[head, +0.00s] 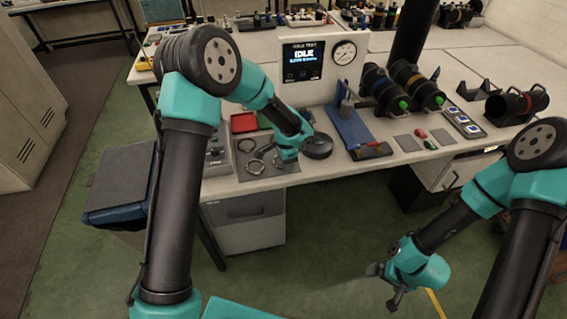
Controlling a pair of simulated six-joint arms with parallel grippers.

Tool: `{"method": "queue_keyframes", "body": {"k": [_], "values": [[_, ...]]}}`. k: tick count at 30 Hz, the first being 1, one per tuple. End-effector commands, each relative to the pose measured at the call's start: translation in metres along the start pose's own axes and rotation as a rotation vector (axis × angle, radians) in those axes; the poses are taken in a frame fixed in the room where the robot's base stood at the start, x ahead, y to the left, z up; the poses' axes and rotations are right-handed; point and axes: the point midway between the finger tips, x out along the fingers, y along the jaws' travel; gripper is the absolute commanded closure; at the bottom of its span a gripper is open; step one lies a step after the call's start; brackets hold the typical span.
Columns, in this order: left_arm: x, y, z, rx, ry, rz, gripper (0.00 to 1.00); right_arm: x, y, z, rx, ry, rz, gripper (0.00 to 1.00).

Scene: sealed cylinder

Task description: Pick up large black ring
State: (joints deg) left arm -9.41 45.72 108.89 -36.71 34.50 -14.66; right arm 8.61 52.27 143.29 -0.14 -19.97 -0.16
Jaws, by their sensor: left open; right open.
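A grey mat (230,176) on the bench holds several rings. A dark ring (239,148) lies at its back left, and silver-looking rings (248,182) lie at its front left. My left gripper (284,164) is open, pointing down over the right part of the mat. It partly hides another dark ring there, and I cannot tell if it touches it. Which ring is the large black one is hard to tell at this size. My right gripper (384,287) is open and empty above the floor at the lower right.
A red tray (243,122) lies behind the mat. A display box (303,65) with a gauge stands at the back. A blue press stand (350,128) and black cylinders (422,90) with green ends stand to the right.

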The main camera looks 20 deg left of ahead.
Motion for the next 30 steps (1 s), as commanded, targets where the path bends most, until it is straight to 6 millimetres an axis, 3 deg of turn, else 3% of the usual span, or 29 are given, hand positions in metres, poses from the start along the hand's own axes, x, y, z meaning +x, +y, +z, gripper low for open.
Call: {"method": "queue_keyframes", "body": {"k": [4, 18, 30], "values": [[0.0127, 0.0000, 0.0004, -0.001, -0.001, 0.001, 0.50, 0.0000, 0.0000, 0.0000, 0.000, 0.000, 0.000, 0.00], [0.0130, -0.0001, 0.0000, -0.001, 0.001, 0.000, 0.50, 0.0000, 0.0000, 0.0000, 0.000, 0.000, 0.000, 0.00], [0.0129, -0.0001, 0.0000, -0.001, 0.001, 0.000, 0.88, 0.0000, 0.0000, 0.0000, 0.000, 0.000, 0.000, 0.00]]}}
